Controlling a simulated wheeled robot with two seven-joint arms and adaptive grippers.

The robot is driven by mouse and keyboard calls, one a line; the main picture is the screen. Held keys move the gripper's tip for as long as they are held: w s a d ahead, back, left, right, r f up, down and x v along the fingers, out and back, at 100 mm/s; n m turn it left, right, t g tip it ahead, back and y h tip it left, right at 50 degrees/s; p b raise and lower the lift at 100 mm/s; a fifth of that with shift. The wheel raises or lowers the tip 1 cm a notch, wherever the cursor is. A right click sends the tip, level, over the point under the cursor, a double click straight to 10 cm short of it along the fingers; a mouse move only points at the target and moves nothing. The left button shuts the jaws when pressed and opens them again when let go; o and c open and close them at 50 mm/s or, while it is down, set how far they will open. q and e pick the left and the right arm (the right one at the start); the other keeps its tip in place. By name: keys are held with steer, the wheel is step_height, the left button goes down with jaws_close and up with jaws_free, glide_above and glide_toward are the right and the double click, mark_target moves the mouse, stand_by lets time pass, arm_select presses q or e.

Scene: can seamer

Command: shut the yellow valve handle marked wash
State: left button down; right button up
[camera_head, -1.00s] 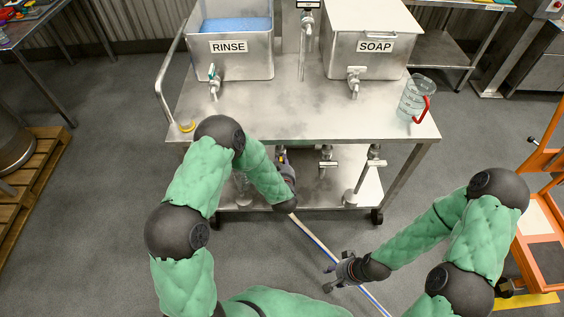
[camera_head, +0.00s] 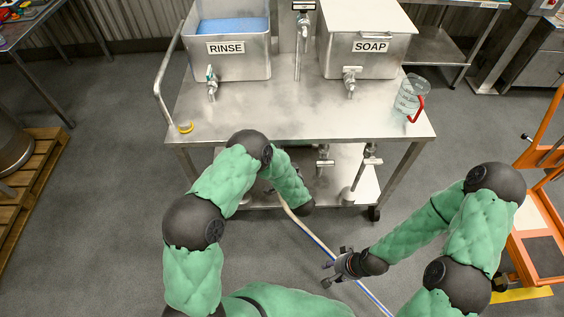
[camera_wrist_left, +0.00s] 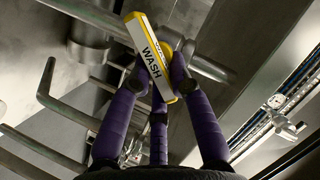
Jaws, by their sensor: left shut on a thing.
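The yellow valve handle (camera_wrist_left: 150,55) with the black word WASH fills the upper middle of the left wrist view. It lies tilted, from upper left to lower right. My left gripper (camera_wrist_left: 158,80) is shut on it, with purple fingers on either side. In the head view the left gripper and the handle are hidden behind my left arm, at the front of the steel cart (camera_head: 290,122). My right gripper (camera_head: 330,270) is open and empty above the floor, in front of the cart and away from the handle.
Steel pipes (camera_wrist_left: 60,112) run close around the handle. The RINSE tank (camera_head: 230,66) and SOAP tank (camera_head: 365,64) stand on the cart. A clear jug (camera_head: 408,92) with a red handle stands near its right edge.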

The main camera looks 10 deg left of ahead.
arm_select(q)
steer(key=shift+d+m, duration=0.1)
steer(key=shift+m, duration=0.2)
stand_by(0.4)
steer(key=c, duration=1.1)
jaws_free()
steer(key=v, duration=1.2)
steer(key=shift+w+d+f, duration=0.1)
